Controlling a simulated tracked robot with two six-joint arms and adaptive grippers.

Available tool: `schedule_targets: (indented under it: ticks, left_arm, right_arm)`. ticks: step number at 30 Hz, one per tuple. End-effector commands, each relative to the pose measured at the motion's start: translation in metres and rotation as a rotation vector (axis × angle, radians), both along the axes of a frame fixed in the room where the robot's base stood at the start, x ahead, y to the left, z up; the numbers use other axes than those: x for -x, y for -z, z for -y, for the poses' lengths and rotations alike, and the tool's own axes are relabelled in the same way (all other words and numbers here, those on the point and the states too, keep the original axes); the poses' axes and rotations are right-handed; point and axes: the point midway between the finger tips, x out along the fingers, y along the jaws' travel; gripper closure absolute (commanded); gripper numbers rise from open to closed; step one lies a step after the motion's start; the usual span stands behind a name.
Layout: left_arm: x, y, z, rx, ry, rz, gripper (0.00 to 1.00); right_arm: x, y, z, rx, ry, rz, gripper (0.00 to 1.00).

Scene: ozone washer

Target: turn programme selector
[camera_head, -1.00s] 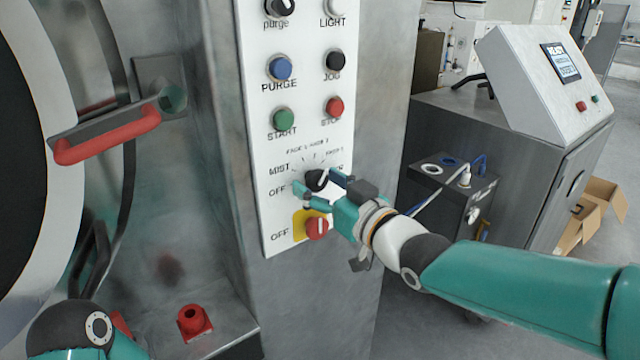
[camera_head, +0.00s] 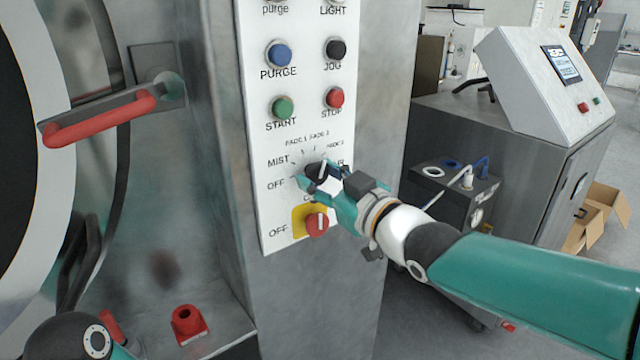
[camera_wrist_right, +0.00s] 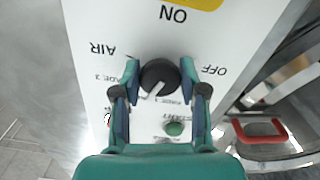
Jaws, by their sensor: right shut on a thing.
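The programme selector (camera_head: 316,171) is a black knob with a white pointer line, low on the white control panel (camera_head: 262,215). Labels OFF, MIST, several programme marks and AIR stand around it. My right gripper (camera_head: 318,180) is shut on the knob, with a fingertip on either side of it. The right wrist view shows the knob (camera_wrist_right: 159,77) between the two fingers, its white line slanting between the labels. The fingers partly hide the AIR label in the head view. Of my left arm only a link shows at the bottom left; its gripper is out of view.
A red rotary switch (camera_head: 317,224) on a yellow plate is just below the selector. Green START (camera_head: 283,107), red STOP (camera_head: 334,98), blue PURGE (camera_head: 279,54) and black JOG (camera_head: 335,49) buttons are above. A red door handle (camera_head: 100,120) is at left.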

Motion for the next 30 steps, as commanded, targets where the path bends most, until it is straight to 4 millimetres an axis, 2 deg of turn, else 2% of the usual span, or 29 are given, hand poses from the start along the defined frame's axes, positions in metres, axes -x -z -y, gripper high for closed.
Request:
schedule_targets:
  ticks: [2,3,7,20,23,30]
  left_arm:
    - [0.0,0.0,0.0,0.0,0.0,0.0,0.6]
    - [0.0,-0.001,0.0,0.0,0.0,0.0,0.6]
    - [0.0,-0.001,0.0,0.0,0.0,0.0,0.6]
    - [0.0,-0.001,0.0,0.0,0.0,0.001,0.6]
    - [0.0,-0.001,0.0,0.0,0.0,0.0,0.6]
    - [0.0,-0.001,0.0,0.0,0.0,0.0,0.6]
  right_arm:
    - [0.0,0.0,0.0,0.0,0.0,-0.002,0.92]
    - [0.0,0.0,0.0,0.0,0.0,-0.002,0.54]
    - [0.0,0.001,0.0,0.0,0.0,-0.003,0.34]
    - [0.006,0.0,0.005,-0.001,0.001,-0.003,0.34]
    - [0.015,0.0,0.012,-0.001,0.002,-0.002,0.34]
    - [0.053,0.0,0.04,-0.001,0.003,-0.001,0.34]
